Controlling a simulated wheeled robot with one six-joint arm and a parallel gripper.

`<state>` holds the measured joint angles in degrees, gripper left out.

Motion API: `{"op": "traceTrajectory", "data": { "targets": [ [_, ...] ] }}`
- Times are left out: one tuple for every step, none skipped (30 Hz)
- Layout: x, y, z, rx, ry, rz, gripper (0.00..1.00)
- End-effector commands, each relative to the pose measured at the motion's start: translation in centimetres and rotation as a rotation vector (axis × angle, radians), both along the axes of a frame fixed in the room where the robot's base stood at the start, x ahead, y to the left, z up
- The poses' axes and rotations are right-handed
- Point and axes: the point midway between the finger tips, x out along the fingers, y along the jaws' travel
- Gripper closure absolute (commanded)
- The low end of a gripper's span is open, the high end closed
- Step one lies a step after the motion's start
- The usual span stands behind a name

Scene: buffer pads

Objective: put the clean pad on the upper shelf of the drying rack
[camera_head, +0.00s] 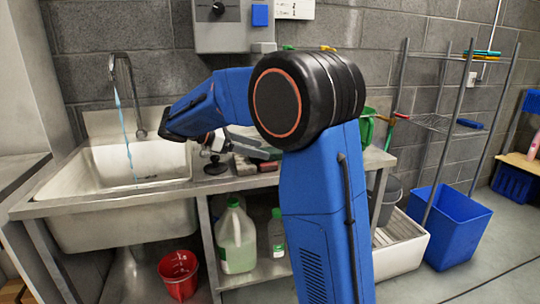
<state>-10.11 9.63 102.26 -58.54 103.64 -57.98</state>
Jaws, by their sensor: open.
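The drying rack (463,92) stands at the right against the block wall, a tall grey metal frame with sloping wire shelves. Thin blue-green and orange items (484,53) lie on its upper shelf (440,56). A blue item (470,123) lies at the right of the lower shelf (432,123). My blue arm crosses the middle, its forearm reaching left over the steel counter near the sink. I cannot identify the clean pad.
The steel sink (122,172) has its tap running. Reddish blocks (245,166) and grey pieces lie on the counter, partly behind my arm. A red bucket (178,275) and a jug (237,240) stand below. A blue bin (455,230) and a white tub (402,245) stand before the rack.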

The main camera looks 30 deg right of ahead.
Motion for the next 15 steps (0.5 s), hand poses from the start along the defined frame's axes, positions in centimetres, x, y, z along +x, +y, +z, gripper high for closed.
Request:
{"op": "traceTrajectory", "data": {
  "targets": [
    [-0.1, -0.1, 0.0, 0.0, 0.0, 0.0, 0.3],
    [-0.1, -0.3, -0.1, 0.0, 0.0, 0.0, 0.3],
    [-0.1, -0.4, -0.1, 0.0, -0.001, 0.0, 0.3],
    [-0.2, -0.6, -0.2, 0.0, -0.001, -0.001, 0.3],
    [-0.3, -0.9, -0.2, 0.0, -0.001, -0.001, 0.3],
    [-0.4, -1.3, -0.4, 0.0, -0.001, -0.001, 0.3],
    [-0.5, -1.6, -0.5, -0.001, 0.0, -0.001, 0.3],
    [-0.7, -2.0, -0.6, -0.001, 0.001, -0.002, 0.3],
    [-0.9, -2.5, -0.7, -0.001, 0.0, -0.002, 0.3],
    [-1.0, -2.9, -0.8, -0.001, 0.0, -0.002, 0.3],
    [-1.1, -3.3, -1.0, -0.001, 0.0, -0.002, 0.3],
    [-1.3, -3.8, -1.2, 0.0, 0.0, -0.002, 0.3],
    [-1.4, -4.1, -1.4, 0.0, 0.0, -0.002, 0.3],
    [-1.4, -4.3, -1.5, 0.0, 0.001, -0.002, 0.3],
    [-1.5, -4.6, -1.6, 0.0, -0.001, -0.001, 0.3]
  ]
}}
